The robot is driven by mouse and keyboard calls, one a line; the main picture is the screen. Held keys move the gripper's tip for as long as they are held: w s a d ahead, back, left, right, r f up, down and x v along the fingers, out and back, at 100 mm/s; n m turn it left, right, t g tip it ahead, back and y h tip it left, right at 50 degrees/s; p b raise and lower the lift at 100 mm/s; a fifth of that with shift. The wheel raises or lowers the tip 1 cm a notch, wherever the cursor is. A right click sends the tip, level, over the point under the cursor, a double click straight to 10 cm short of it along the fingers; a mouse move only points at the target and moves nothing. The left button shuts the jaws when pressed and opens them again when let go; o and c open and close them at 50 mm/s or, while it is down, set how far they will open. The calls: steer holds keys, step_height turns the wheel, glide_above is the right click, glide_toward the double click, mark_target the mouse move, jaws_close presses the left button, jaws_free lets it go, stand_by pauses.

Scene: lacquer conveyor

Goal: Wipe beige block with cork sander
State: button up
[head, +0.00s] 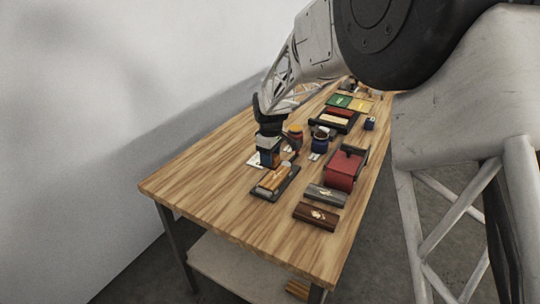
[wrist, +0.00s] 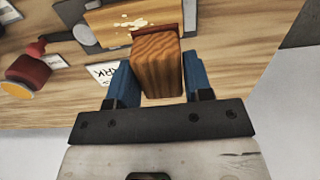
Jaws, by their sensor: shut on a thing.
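My gripper (wrist: 158,72) is shut on the cork sander (wrist: 157,62), a wood-grained block with a reddish-brown strip along its far edge. Its blue fingers are on either side of it. The beige block (wrist: 118,24), with pale flecks on top, lies just beyond the sander in the wrist view. The sander overlaps its near edge in the picture; I cannot tell whether they touch. In the head view, the beige block (head: 273,179) lies on a dark tray (head: 287,190), with my gripper (head: 269,158) just behind it. The sander is hardly visible there.
A grey block (head: 326,195) and a brown block (head: 316,216), both with pale marks, lie right of the tray. A red box (head: 341,172), a dark blue jar (head: 320,141) and a red jar (head: 295,134) stand nearby. The table's front left is clear.

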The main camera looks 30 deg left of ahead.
mark_target(270, 182)
steer(key=shift+f, duration=3.55)
steer(key=shift+w, duration=0.35)
steer(key=shift+w+f, duration=0.2)
steer(key=shift+w, duration=0.15)
steer(key=shift+c, duration=0.2)
steer(key=shift+w+f, duration=0.2)
steer(key=shift+w, duration=1.3)
steer(key=shift+c, duration=0.8)
steer(key=shift+w+r, duration=0.2)
steer(key=shift+w, duration=0.4)
steer(key=shift+w+f, duration=0.15)
steer(key=shift+w, duration=0.85)
steer(key=shift+s, duration=0.7)
steer(key=shift+s+f, duration=0.15)
steer(key=shift+s, duration=0.1)
steer(key=shift+s+r, duration=0.2)
steer(key=shift+s, duration=0.65)
steer(key=shift+s+f, duration=0.1)
steer(key=shift+s, duration=1.9)
steer(key=shift+r, duration=4.25)
